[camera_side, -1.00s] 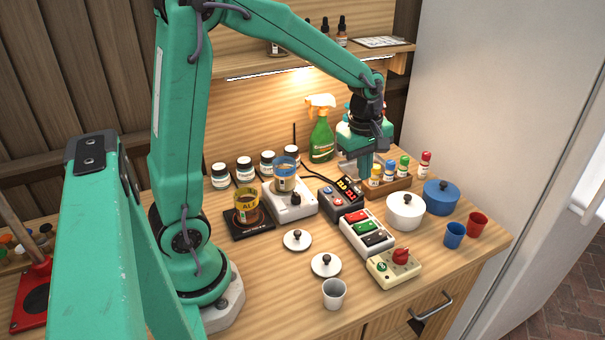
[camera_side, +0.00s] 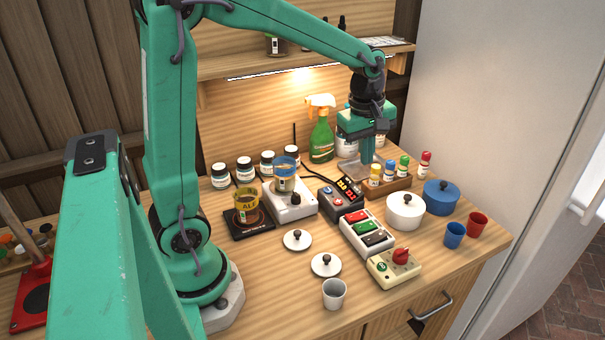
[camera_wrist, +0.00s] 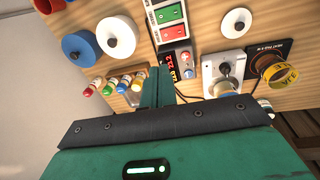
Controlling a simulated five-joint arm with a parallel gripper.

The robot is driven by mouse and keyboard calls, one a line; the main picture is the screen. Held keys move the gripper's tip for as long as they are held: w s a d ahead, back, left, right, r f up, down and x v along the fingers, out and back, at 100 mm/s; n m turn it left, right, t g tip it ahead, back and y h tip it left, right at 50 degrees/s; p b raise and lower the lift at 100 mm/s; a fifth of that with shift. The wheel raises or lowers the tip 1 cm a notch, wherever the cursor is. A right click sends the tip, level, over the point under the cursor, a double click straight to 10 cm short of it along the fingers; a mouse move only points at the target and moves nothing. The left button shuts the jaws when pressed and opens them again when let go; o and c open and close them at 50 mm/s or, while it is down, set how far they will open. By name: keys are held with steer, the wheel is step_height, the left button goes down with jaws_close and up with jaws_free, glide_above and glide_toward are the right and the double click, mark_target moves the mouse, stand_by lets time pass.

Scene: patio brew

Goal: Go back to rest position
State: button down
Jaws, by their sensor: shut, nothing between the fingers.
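My gripper (camera_side: 369,152) is shut and empty. In the side view it points down above the back of the wooden bench, just left of the rack of small capped bottles (camera_side: 390,182). In the wrist view the two fingers (camera_wrist: 157,88) are together, between the small bottles (camera_wrist: 118,84) and the red-lit display box (camera_wrist: 180,70). Nothing is held.
A green spray bottle (camera_side: 321,138) stands close left of my gripper. A white pot (camera_side: 405,212), blue pot (camera_side: 441,197), switch box (camera_side: 367,232) and amber jar (camera_side: 247,206) stand in front. The shelf (camera_side: 300,68) runs behind the arm.

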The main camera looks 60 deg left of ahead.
steer(key=s+d+r+m+t, duration=0.2)
steer(key=s+m, duration=0.6)
steer(key=s+d+r+m+t, duration=0.2)
steer(key=s+r+m, duration=0.1)
steer(key=s+m, duration=0.6)
